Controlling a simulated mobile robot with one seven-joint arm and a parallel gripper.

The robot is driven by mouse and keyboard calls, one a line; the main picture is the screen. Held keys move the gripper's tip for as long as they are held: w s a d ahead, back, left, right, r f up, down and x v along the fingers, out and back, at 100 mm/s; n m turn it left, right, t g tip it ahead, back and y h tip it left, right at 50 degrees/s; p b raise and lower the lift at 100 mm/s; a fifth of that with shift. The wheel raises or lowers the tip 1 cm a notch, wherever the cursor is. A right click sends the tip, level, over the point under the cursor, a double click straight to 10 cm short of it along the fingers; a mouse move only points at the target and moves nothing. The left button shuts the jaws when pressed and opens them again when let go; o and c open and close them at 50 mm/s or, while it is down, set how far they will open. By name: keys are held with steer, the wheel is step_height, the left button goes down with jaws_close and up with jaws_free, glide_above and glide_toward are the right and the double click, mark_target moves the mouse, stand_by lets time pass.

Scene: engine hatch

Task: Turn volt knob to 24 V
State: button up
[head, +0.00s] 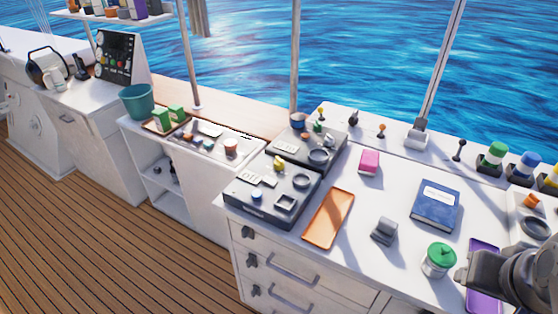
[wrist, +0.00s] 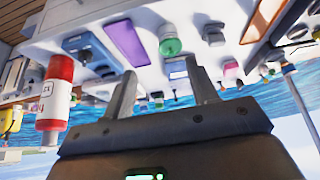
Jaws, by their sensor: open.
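No knob can be read as the volt knob; the labels are too small. Two dark instrument panels sit on the white counter in the head view. The rear panel (head: 291,150) has small coloured knobs and a round ring. My gripper (head: 464,277) is at the lower right of the head view, over the counter's right part and well away from the panels. In the wrist view my gripper (wrist: 162,84) is open, with nothing between its fingers.
An orange tray (head: 328,218), grey stand (head: 384,231), blue book (head: 436,205), pink block (head: 370,162) and green-lidded jar (head: 438,260) lie between. A purple flat item (wrist: 126,43) and a red bottle (wrist: 57,98) show in the wrist view. An upright control panel (head: 117,57) stands far left.

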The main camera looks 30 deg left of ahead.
steer(key=w+a+r+n+y, duration=0.15)
steer(key=w+a+r, duration=0.25)
steer(key=w+a, duration=0.45)
steer(key=n+g+y, duration=0.2)
steer(key=n, duration=0.5)
glide_above(279, 160)
steer(key=s+d, duration=0.3)
step_height(279, 160, down, 11)
steer(key=x, duration=1)
steer(key=shift+f, duration=0.25)
steer(key=c, duration=1)
